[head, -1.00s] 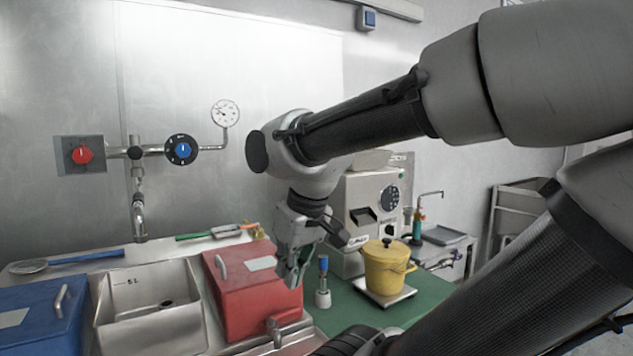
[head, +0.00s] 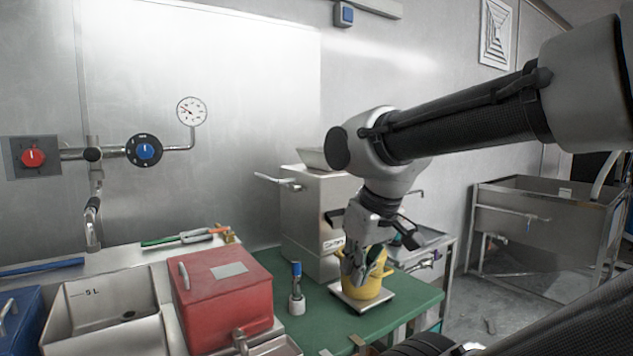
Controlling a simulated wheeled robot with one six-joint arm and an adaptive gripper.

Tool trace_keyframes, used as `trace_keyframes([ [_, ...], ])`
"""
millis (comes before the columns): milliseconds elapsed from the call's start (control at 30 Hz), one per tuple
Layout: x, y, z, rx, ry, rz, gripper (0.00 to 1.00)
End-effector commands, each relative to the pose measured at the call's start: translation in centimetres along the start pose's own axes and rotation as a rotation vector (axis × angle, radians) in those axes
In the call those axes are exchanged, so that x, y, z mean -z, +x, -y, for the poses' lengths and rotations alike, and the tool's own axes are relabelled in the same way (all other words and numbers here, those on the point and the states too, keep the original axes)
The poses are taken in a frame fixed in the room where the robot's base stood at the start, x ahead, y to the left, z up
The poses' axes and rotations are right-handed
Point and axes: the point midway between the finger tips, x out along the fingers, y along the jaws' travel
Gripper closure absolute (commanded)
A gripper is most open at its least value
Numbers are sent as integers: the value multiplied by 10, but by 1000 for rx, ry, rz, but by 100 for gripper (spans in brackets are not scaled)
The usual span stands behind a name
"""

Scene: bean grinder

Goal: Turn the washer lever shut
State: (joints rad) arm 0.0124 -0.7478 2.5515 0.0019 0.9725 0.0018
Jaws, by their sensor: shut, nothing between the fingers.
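My gripper (head: 356,279) is in the head view, pointing down with its fingers close together and empty. In the picture it overlaps the yellow pot; I cannot tell whether it touches. I cannot clearly make out the washer lever. A steel basin (head: 428,241) stands behind and right of the pot, partly hidden by my gripper. Small dark and teal parts (head: 428,262) show at its front, too small to read. A larger steel sink (head: 550,205) with a thin pipe-like fitting (head: 522,212) on its front stands further right.
The yellow pot (head: 376,284) sits on a flat scale (head: 362,304) on the green mat (head: 320,318). The grinder (head: 312,220) stands behind it. A red box (head: 215,305) and a blue-topped tool (head: 297,290) are to the left. Floor shows between basin and large sink.

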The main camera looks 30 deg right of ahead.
Motion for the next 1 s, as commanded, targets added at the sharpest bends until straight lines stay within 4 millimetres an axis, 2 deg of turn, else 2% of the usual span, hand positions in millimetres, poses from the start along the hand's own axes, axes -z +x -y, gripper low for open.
trace_keyframes([
  [367,13,13,-15,-13,92,82,100],
  [567,41,20,-25,0,205,108,100],
  [667,67,26,-32,16,312,107,100],
  [767,105,34,-42,44,490,89,100],
  [833,144,42,-54,75,690,61,100],
  [867,165,47,-60,95,803,45,100],
  [900,196,53,-72,128,984,16,100],
  [1000,272,64,-99,248,1468,-53,100],
])
